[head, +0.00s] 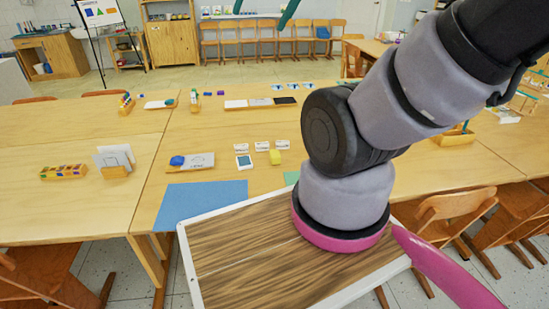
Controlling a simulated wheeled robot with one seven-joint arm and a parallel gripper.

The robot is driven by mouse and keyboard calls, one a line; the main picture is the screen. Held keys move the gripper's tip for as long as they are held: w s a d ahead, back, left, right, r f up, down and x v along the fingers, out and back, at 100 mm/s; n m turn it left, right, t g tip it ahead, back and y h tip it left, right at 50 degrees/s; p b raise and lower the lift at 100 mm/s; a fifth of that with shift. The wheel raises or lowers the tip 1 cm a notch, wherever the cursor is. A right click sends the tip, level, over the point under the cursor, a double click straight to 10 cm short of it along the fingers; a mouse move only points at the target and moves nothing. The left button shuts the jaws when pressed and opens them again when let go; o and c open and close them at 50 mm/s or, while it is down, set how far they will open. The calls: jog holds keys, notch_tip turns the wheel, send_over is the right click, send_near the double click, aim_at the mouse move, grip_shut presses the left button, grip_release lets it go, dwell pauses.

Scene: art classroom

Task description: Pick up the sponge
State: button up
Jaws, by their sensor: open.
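A small yellow block (275,157) that looks like a sponge lies on the wooden table, right of the middle of the near tabletop. My gripper (263,9) shows only as two teal fingertips at the top edge. They are apart with nothing seen between them, well above and apart from the blocks. The rest of the gripper is out of view.
A blue sheet (200,203) lies nearer. An upright card holder (115,161) and a box of colored blocks (64,172) are left. Chairs (449,210) stand at right.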

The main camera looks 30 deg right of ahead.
jog(key=w+d+f+m+g+y, duration=0.15)
jog(key=w+f+m, duration=0.35)
jog(key=w, duration=0.7)
jog(key=m+g+h, duration=0.2)
jog(key=m+g, duration=0.3)
jog(key=m, duration=0.7)
send_over(275, 153)
jog(key=f, duration=4.4)
jog(key=shift+d, duration=0.3)
jog(key=shift+a+f, duration=0.15)
jog(key=shift+f, duration=1.4)
jog(key=shift+a+f, duration=0.15)
jog(key=shift+f, duration=1.35)
jog(key=c, duration=1.3)
notch_tip(275, 153, up, 10)
jog(key=shift+r, duration=0.1)
jog(key=shift+c, duration=0.2)
